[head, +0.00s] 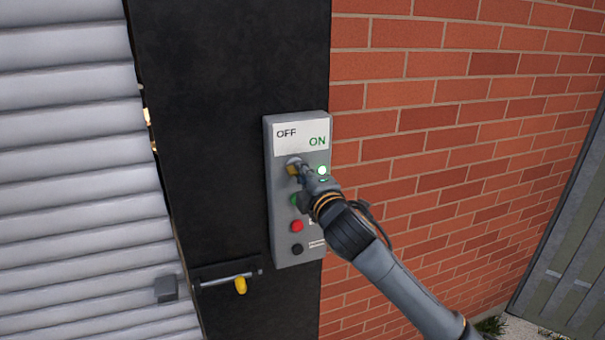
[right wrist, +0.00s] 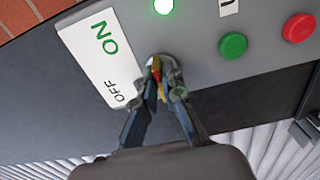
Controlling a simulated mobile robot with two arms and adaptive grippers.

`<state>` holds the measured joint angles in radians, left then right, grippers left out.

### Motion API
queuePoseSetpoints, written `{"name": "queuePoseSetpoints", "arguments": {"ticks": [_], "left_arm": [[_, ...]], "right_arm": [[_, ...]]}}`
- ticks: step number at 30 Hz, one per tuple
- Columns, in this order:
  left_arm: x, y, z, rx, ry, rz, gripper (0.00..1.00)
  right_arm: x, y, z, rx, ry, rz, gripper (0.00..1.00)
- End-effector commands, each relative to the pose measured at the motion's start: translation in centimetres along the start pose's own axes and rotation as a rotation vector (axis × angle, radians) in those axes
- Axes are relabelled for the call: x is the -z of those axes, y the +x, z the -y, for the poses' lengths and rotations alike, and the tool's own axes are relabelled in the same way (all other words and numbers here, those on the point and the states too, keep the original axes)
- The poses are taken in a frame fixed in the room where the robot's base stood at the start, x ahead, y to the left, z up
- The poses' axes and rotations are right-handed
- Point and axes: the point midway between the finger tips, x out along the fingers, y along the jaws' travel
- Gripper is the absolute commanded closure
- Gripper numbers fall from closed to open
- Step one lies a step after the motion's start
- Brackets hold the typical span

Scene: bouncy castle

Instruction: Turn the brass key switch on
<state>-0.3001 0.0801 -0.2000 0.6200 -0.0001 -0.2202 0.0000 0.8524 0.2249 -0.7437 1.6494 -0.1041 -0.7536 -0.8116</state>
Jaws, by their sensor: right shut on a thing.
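The brass key switch (head: 292,169) sits on a grey control box below a white label reading OFF and ON. My right gripper (head: 299,171) reaches it from the lower right and is shut on the key. In the right wrist view the fingertips of my right gripper (right wrist: 166,88) close around the brass key (right wrist: 156,68), in front of its round metal collar. The fingers hide most of the key, so its exact angle is hard to tell. A small lamp (head: 322,170) right of the switch is lit green; the lamp (right wrist: 164,6) also glows in the right wrist view. My left gripper is not in view.
The control box (head: 285,256) is on a black post (head: 230,90) beside a red brick wall (head: 430,110). Green (right wrist: 233,46), red (head: 297,226) and black (head: 297,249) buttons sit below the switch. A bolt with a yellow padlock (head: 240,285) is lower left, by the grey shutter (head: 70,170).

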Motion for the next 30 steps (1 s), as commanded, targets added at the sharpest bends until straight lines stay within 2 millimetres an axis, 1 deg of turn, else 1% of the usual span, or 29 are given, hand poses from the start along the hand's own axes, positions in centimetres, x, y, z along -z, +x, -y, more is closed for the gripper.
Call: {"name": "queuePoseSetpoints", "arguments": {"ticks": [2,3,5,6,16,20,23,30], "left_arm": [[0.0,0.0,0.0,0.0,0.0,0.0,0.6],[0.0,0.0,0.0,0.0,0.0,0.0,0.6],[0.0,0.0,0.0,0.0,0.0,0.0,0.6],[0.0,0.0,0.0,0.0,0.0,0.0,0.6],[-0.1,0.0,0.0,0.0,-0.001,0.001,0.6],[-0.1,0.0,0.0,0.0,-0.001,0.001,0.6],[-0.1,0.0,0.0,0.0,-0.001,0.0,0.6],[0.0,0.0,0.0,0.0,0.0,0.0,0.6]], "right_arm": [[-0.1,0.0,-0.1,-0.001,0.002,0.001,1.0],[-0.1,0.0,-0.1,-0.001,0.002,0.001,0.9],[-0.1,0.0,-0.1,-0.001,0.002,0.001,0.78],[-0.1,0.0,-0.1,-0.001,0.002,0.001,0.69],[0.0,-0.1,0.0,0.0,0.0,0.0,0.69],[0.0,-0.9,0.1,0.0,0.0,0.0,0.69],[-0.1,-2.1,0.1,0.0,0.0,0.0,0.69],[-0.1,-6.7,0.1,0.0,0.0,-0.001,0.69]]}}
